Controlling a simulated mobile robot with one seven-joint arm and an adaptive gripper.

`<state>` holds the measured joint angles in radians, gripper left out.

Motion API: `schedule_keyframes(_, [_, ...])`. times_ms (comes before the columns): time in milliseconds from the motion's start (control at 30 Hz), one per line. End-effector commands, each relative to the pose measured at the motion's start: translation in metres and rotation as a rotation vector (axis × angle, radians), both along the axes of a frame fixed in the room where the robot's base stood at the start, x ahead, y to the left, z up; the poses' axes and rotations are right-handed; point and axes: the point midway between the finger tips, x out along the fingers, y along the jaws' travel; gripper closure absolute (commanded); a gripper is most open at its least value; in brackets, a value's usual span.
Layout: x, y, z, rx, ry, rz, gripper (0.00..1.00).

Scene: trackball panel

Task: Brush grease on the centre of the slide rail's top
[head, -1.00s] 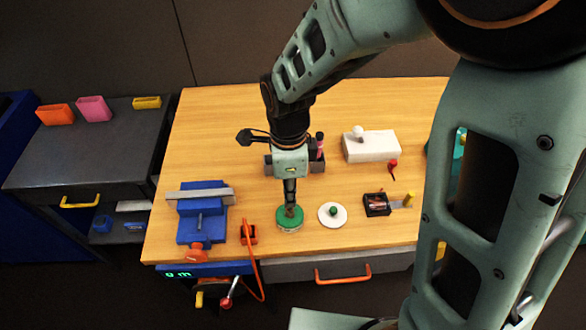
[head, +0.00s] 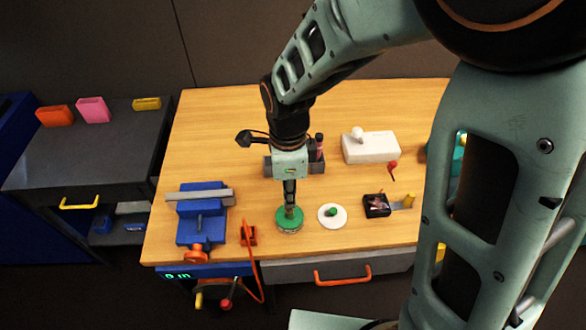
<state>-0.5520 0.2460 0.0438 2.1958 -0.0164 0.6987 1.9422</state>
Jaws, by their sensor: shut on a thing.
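The grey slide rail (head: 222,194) lies across the top of the blue vise (head: 193,232) at the table's left front. My gripper (head: 290,207) points down over a round tin (head: 289,227) with a green top surface, right of the vise. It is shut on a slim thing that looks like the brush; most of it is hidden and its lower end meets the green. A white disc with a green knob (head: 332,210), which looks like a lid, lies just right of the tin. The rail's top is in plain view, apart from my gripper.
A small dark box (head: 377,206) lies right of the disc. A white block (head: 371,148) and a grey holder (head: 316,165) with bottles stand behind. The table's left back is clear.

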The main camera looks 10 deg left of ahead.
Motion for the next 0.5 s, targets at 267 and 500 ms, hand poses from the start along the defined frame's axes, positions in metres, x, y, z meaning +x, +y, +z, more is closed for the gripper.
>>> schedule_keyframes(267, [-0.001,-0.001,0.014,-0.001,0.002,0.0,1.0])
schedule_keyframes(500, [0.0,0.0,0.034,0.0,0.001,0.0,1.0])
